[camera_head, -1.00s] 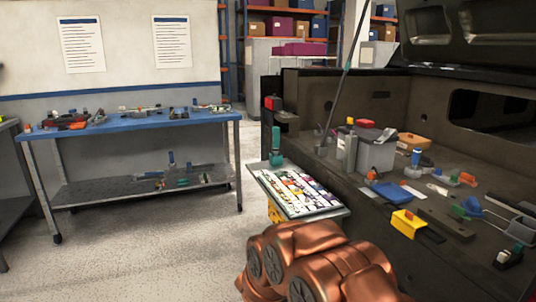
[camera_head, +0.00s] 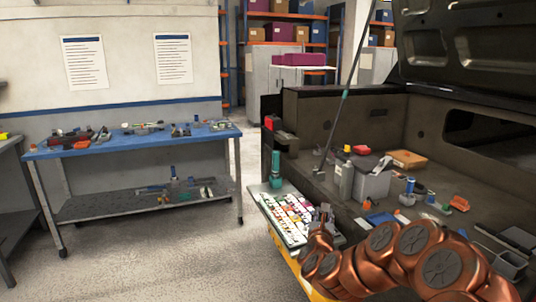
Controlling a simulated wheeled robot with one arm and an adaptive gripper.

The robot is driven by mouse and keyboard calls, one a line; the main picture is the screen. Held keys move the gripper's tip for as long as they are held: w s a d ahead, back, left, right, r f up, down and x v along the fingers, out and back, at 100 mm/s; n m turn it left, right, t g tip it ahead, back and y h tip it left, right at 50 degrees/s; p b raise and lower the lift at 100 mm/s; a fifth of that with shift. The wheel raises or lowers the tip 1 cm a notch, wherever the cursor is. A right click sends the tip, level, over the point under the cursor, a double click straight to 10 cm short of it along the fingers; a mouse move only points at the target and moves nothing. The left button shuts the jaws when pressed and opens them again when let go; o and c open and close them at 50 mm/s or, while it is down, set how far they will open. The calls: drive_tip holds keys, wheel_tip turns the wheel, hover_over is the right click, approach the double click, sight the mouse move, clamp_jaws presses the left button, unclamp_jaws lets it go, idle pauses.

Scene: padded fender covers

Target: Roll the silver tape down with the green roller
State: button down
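An upright tool with a green handle (camera_head: 276,164) stands at the back left corner of a tray-like board (camera_head: 262,204). It may be the green roller, but its roller end is not clear. The board's top is covered with small white and coloured patches. I cannot pick out the silver tape. My copper-coloured arm comes in from the lower right. The fingers are too small to read.
The dark vehicle bed (camera_head: 325,180) holds a grey bin (camera_head: 372,184), an orange-brown box (camera_head: 407,159) and several small tools. A blue-topped workbench (camera_head: 135,141) with tools stands at the left. The floor between bench and board is clear.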

wheel_tip(320, 180, up, 15)
drive_tip(key=n+y+p, duration=0.3)
drive_tip(key=y+p, duration=0.1)
drive_tip(key=p, duration=0.3)
drive_tip(key=shift+w+d+t, duration=0.15)
drive_tip(key=shift+d+t, duration=0.15)
drive_tip(key=shift+d, duration=0.15)
